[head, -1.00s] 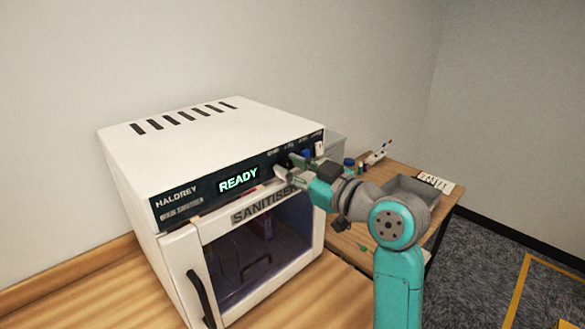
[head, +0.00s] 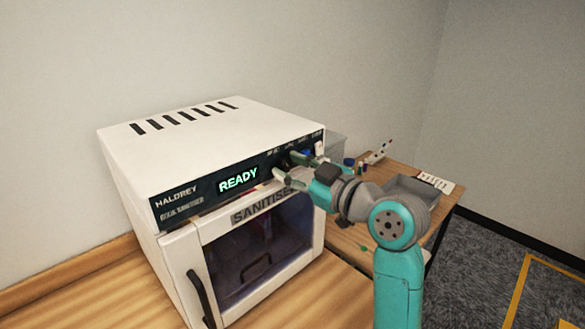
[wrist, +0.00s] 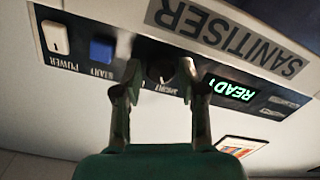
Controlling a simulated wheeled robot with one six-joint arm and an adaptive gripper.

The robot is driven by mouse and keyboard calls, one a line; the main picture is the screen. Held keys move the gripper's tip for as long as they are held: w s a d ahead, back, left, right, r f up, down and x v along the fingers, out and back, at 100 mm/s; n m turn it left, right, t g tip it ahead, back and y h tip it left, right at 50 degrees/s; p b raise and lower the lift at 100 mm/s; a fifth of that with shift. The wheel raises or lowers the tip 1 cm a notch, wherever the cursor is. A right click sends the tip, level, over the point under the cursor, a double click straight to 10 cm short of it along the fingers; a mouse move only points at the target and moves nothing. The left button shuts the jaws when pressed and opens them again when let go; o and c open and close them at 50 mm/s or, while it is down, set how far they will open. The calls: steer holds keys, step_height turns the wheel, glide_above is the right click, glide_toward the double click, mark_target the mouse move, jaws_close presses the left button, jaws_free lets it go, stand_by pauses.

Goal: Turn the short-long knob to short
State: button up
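The white sanitiser (head: 215,135) has a dark control panel with a lit display (head: 238,180) reading READY. In the wrist view, which shows the panel upside down, a dark round knob (wrist: 160,74) sits between my fingertips. Its pointer direction and its short and long marks are too small or covered to read. My gripper (head: 287,165) is at the right part of the panel; in the wrist view (wrist: 160,80) its two fingers stand apart, one on each side of the knob, with visible gaps. I cannot tell any contact. In the head view the fingers hide the knob.
A blue start button (wrist: 102,49) and a white power switch (wrist: 56,38) lie beside the knob on the panel. The sanitiser door (head: 262,250) below is shut. A side table with a grey tray (head: 410,195) stands behind my arm at the right.

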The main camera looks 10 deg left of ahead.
steer(key=v, duration=1.2)
steer(key=shift+f, duration=0.1)
